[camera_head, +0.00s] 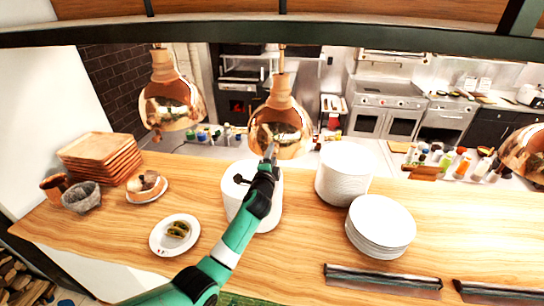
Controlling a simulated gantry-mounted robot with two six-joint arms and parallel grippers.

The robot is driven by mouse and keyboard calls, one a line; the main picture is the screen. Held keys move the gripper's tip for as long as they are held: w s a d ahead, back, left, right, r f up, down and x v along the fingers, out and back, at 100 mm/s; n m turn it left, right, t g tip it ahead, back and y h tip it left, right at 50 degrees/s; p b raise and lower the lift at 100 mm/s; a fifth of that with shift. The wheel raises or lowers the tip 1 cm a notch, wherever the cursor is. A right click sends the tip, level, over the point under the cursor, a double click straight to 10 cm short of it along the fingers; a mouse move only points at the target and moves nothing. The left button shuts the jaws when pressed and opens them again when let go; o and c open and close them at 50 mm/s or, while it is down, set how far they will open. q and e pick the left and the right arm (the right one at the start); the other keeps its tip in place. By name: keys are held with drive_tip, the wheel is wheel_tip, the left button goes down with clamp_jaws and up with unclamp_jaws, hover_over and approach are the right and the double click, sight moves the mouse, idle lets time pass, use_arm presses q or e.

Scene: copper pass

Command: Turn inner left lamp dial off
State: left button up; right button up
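A copper pendant lamp (279,115) hangs near the middle of the view, and another copper lamp (170,100) hangs to its left. I take the middle one as the inner left lamp. Its dial cannot be made out; it is too small or hidden. My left arm, green and black, reaches up from the bottom, and my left gripper (270,153) is at the lower front of the middle lamp. Whether it touches the lamp, and whether its fingers are open or shut, I cannot tell. My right gripper is not in view.
A plate with food (160,243), a stone bowl (82,200) and wooden trays (100,150) are left. A third lamp (527,155) hangs far right.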

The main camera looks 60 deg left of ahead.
use_arm(q)
drive_tip(key=shift+d, duration=0.1)
drive_tip(key=v, duration=1.1)
drive_tip(key=shift+s+d, duration=0.15)
drive_tip(key=shift+d, duration=0.1)
